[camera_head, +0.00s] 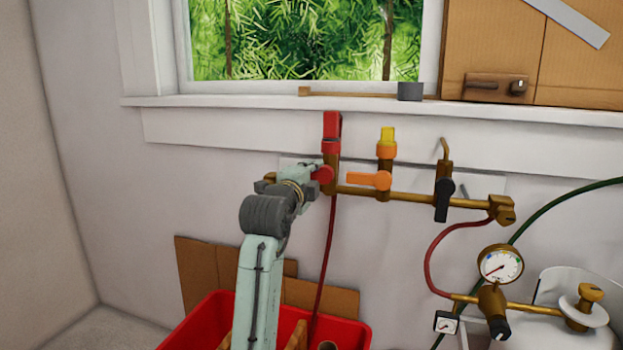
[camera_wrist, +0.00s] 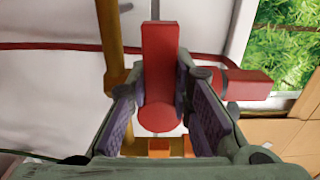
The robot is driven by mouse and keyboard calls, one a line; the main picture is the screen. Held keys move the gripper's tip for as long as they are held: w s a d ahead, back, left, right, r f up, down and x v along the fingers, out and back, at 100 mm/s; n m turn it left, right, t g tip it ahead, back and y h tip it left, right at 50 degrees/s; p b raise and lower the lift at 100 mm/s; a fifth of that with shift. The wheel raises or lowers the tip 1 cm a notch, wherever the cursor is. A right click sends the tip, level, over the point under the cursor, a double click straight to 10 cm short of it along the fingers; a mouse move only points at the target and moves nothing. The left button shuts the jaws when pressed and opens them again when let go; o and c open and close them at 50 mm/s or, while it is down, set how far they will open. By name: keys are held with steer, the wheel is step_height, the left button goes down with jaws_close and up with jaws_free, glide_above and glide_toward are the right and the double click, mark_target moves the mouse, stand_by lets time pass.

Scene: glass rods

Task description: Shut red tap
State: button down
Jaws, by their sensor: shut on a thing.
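The red tap (camera_head: 322,174) sits at the left end of the brass pipe (camera_head: 418,198), below an upright red fitting (camera_head: 332,132). In the wrist view its flat red handle (camera_wrist: 160,62) runs up from a round hub, roughly along the brass pipe. My gripper (camera_head: 303,174) reaches the tap from the left and front and covers most of the handle in the head view. In the wrist view my gripper (camera_wrist: 160,90) has its purple-padded fingers on both sides of the handle, shut on it near the hub.
An orange tap (camera_head: 368,180) and a black tap (camera_head: 442,198) stand to the right on the same pipe. A red hose (camera_head: 328,255) hangs below the red tap. A pressure gauge (camera_head: 501,265) is at the right. A red crate (camera_head: 350,334) is below my arm.

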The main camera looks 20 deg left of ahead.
stand_by(0.5)
steer(key=c, duration=1.4)
jaws_free()
steer(key=s, duration=1.2)
